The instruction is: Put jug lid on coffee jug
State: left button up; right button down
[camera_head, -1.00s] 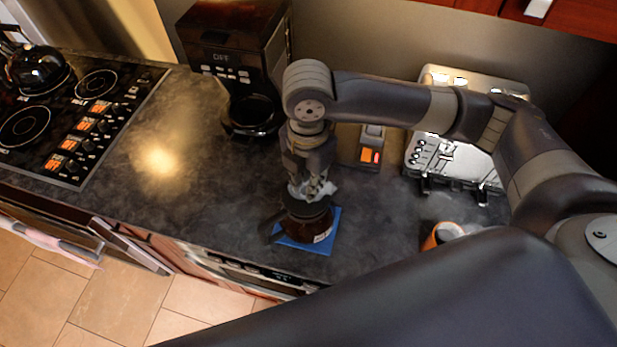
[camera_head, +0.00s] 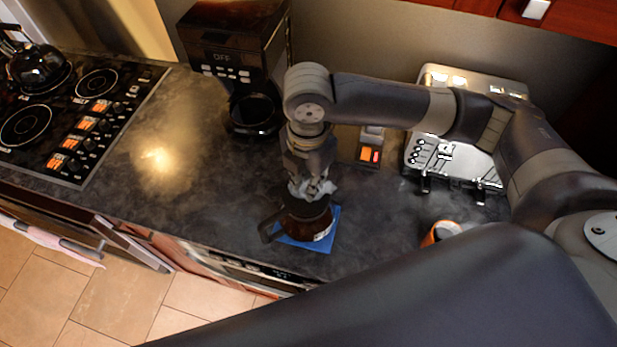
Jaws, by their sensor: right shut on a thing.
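The coffee jug (camera_head: 307,228) is dark brown with a dark handle on its left side. It stands upright on a blue mat (camera_head: 318,244) near the counter's front edge. My right gripper (camera_head: 312,196) points down directly over the jug's mouth, shut on the dark jug lid (camera_head: 300,206). The lid is at the level of the jug's rim. The fingers partly hide it, and I cannot tell whether it is fully seated. My left gripper is not in view.
A coffee maker (camera_head: 235,50) stands at the back, and a toaster (camera_head: 465,130) at the back right. An orange mug (camera_head: 440,233) sits right of the jug. A stove with a kettle (camera_head: 38,68) is at the left. The counter left of the jug is clear.

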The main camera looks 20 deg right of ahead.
jog(key=shift+f+p, duration=0.3)
jog(key=shift+f, duration=0.1)
dwell(1.0)
jog(key=c, duration=0.9)
grip_release()
jog(key=shift+r, duration=3.5)
